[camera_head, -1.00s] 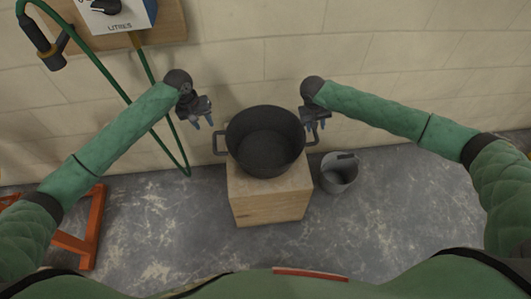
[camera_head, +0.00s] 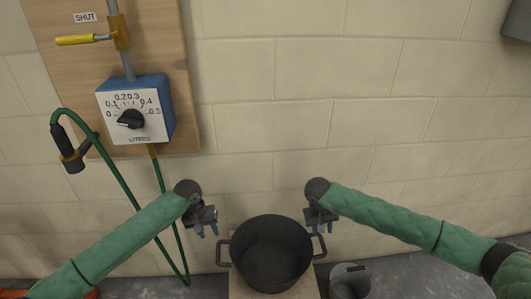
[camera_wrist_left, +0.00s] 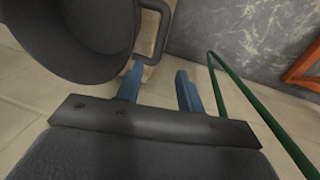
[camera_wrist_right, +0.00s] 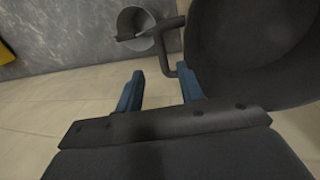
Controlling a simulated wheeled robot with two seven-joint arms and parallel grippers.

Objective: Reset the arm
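My left gripper (camera_head: 209,231) is open and empty, just left of the black tub (camera_head: 270,255). In the left wrist view its two blue fingers (camera_wrist_left: 160,88) stand apart, with the tub's handle (camera_wrist_left: 154,32) beyond them, not between them. My right gripper (camera_head: 318,229) is open and empty near the tub's right side. In the right wrist view its blue fingers (camera_wrist_right: 164,88) stand apart, with the other handle (camera_wrist_right: 170,45) beyond them. The tub stands upright on a wooden block (camera_head: 240,288), and its inside looks dark and empty.
A grey bucket (camera_head: 349,282) stands on the floor right of the block. A blue dial box (camera_head: 137,110) marked in litres and a yellow-handled valve (camera_head: 76,40) labelled SHUT are on a wooden wall board. A green hose (camera_head: 104,165) hangs at the left. A block wall (camera_head: 390,110) stands behind.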

